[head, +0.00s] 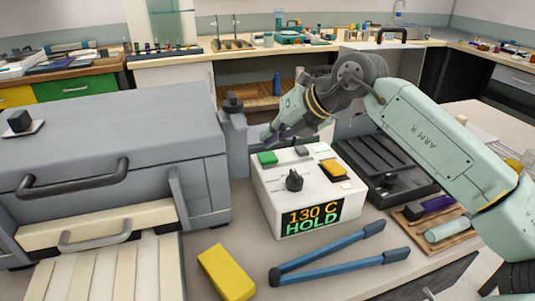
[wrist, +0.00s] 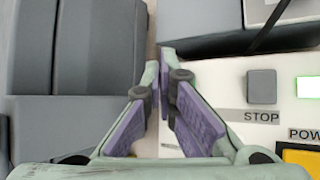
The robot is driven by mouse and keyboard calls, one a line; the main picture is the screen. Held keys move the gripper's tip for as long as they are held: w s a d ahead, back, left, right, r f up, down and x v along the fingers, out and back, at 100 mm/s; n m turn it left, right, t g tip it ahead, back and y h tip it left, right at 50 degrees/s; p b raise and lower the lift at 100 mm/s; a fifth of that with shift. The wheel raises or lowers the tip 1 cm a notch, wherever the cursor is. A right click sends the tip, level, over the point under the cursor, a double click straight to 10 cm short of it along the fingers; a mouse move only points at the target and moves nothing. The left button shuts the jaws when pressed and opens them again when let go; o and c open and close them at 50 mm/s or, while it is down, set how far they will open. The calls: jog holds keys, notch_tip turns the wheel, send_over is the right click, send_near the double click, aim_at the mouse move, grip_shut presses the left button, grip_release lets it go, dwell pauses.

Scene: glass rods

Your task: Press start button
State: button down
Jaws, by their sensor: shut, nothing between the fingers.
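The white control box (head: 268,203) stands on the bench with a display reading "130 C HOLD". A green button (head: 267,158) is at its back left corner; its label is not readable. My gripper (head: 270,138) is shut and empty, with its purple fingertips just above and behind the green button in the head view; I cannot tell whether they touch it. In the wrist view my fingers (wrist: 166,62) are together over the box's edge and the green button is hidden. A grey button (wrist: 262,86) marked STOP is to their right.
A grey furnace-like unit (head: 110,130) stands close on the left. Blue tongs (head: 330,252) and a yellow block (head: 226,272) lie in front.

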aim_at(271, 154)
jog(key=shift+r+p, duration=0.9)
jog(key=shift+r, duration=1.2)
